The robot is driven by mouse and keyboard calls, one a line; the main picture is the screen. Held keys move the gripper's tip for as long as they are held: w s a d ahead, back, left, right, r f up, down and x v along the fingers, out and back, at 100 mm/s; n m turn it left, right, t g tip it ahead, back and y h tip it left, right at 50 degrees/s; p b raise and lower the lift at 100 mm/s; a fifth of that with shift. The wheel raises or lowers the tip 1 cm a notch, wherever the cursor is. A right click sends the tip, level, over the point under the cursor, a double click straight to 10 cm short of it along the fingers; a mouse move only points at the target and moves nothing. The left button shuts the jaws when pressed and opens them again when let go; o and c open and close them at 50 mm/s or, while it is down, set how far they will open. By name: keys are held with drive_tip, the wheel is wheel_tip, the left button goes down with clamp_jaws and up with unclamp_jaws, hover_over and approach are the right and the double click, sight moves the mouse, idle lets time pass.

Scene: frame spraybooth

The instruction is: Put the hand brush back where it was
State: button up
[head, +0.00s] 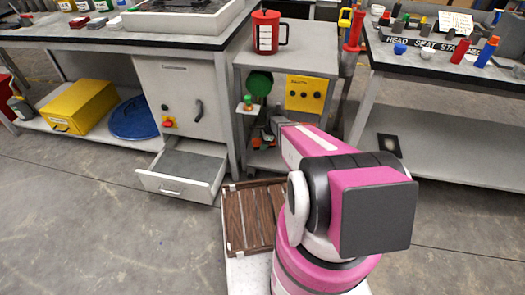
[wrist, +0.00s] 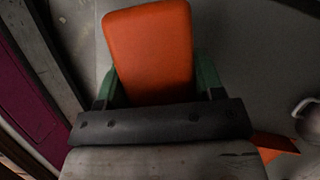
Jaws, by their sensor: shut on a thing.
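In the wrist view my gripper (wrist: 153,88) has its green fingers on both sides of a flat orange block, which I take to be the hand brush (wrist: 150,45). The fingers are shut on it. Its bristles cannot be made out. In the head view my pink arm reaches to the lower part of the grey cart (head: 240,62), and hides most of what is there. Small orange patches show by the arm's far end, too small to tell apart.
A drawer (head: 185,190) stands open left of the cart. A wooden slatted tray (head: 226,215) is close beside my arm. A red jug (head: 265,35) stands on the cart top. A yellow button panel (head: 305,94) is on the cart's side. An orange piece (wrist: 275,146) lies right of the gripper.

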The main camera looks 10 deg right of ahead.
sight(260, 154)
drive_tip(key=shift+f, duration=2.95)
drive_tip(key=shift+f, duration=0.1)
drive_tip(key=o, duration=0.8)
drive_tip(key=shift+o, duration=0.2)
drive_tip(key=shift+v, duration=3.9)
